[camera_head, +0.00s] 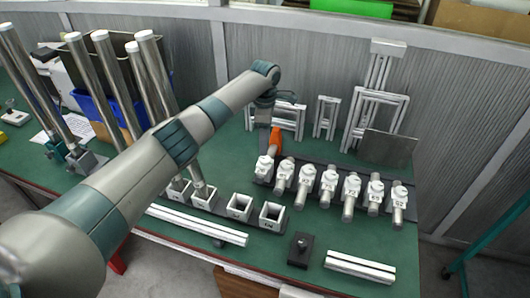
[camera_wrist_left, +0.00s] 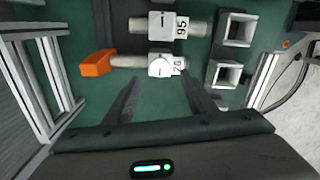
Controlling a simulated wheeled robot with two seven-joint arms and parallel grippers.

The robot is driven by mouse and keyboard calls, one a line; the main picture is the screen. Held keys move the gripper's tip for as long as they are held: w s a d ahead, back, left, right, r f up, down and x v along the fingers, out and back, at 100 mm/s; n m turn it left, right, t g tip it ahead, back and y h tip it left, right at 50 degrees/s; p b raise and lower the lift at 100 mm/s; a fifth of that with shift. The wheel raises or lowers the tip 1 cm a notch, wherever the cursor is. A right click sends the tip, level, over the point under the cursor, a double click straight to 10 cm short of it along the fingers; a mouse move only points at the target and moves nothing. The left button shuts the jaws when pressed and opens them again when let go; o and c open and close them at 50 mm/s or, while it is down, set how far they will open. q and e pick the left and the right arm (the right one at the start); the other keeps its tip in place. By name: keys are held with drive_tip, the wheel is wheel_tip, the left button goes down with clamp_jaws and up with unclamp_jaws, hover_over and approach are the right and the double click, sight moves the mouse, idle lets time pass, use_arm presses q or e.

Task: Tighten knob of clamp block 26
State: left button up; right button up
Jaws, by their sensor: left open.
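Clamp block 26 (camera_wrist_left: 178,66) is a white block with a round white knob (camera_wrist_left: 159,67) facing up, on a grey bar. An orange piece (camera_wrist_left: 97,63) is at the bar's far end. In the head view, block 26 (camera_head: 264,166) is the leftmost of the row, with the orange piece (camera_head: 275,140) behind it. My left gripper (camera_head: 264,148) points down over it. In the wrist view, its dark fingers (camera_wrist_left: 160,78) are spread, one each side of the knob, with nothing between them. I cannot tell their height above the knob. My right gripper is not in view.
Block 95 (camera_wrist_left: 165,25) is close beside block 26, and several more blocks continue right. Square sockets (camera_head: 240,207) stand in front, with aluminium rails (camera_head: 360,267) near the table's front edge. Metal frames (camera_head: 326,116) stand behind. Tall tubes (camera_head: 118,85) rise at left.

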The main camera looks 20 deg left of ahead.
sight(265, 159)
use_arm(q)
wheel_tip(265, 159, down, 7)
drive_tip(key=shift+r+p, duration=0.1)
drive_tip(key=shift+p, duration=0.2)
drive_tip(key=c, duration=1)
